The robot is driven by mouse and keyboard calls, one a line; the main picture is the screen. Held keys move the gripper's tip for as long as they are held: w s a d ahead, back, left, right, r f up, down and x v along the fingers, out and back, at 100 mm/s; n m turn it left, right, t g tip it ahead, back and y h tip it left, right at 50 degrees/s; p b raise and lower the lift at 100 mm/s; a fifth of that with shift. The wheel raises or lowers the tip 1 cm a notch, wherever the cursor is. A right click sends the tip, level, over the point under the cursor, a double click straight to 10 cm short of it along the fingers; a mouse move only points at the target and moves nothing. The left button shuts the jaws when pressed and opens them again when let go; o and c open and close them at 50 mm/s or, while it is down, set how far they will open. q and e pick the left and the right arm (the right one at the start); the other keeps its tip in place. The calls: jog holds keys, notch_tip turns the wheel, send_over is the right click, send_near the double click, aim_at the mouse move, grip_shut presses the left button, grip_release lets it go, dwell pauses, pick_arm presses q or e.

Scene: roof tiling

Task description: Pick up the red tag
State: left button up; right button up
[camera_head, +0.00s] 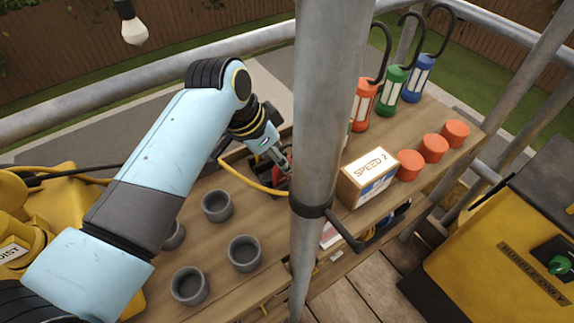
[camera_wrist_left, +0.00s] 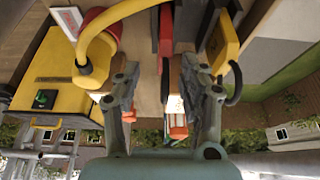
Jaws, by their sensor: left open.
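My left gripper (camera_head: 283,172) reaches down over the workbench from the left, just left of the upright metal pole. In the left wrist view its two fingers (camera_wrist_left: 163,95) stand apart, open, with nothing clearly held between them. A red piece (camera_head: 279,160) shows right beside the fingertips; in the wrist view a red strip with a dark part (camera_wrist_left: 166,32) lies beyond the gap between the fingers. I cannot tell for sure whether this is the red tag, as the gripper and pole hide part of it. My right gripper is not in view.
The metal pole (camera_head: 330,90) stands close to my gripper. A yellow cable (camera_head: 240,180) curves beside it. Grey cups (camera_head: 244,253), a "SPEED 2" box (camera_head: 368,178), orange-red cylinders (camera_head: 433,148) and hooked lamps (camera_head: 392,90) stand on the bench (camera_head: 280,225).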

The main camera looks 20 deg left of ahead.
aim_at(279, 178)
pick_arm(q)
jog(key=shift+w+d+f, duration=0.1)
jog(key=shift+w+f, duration=0.1)
jog(key=shift+f, duration=0.25)
jog(key=shift+w+f, duration=0.2)
jog(key=shift+f, duration=0.1)
jog(key=x, duration=0.4)
jog(key=shift+w+f, duration=0.15)
jog(key=shift+w, duration=0.05)
jog(key=shift+w+f, duration=0.1)
jog(key=shift+f, duration=0.15)
jog(key=shift+c, duration=1.5)
grip_shut()
pick_arm(e)
jog(key=shift+w, duration=0.3)
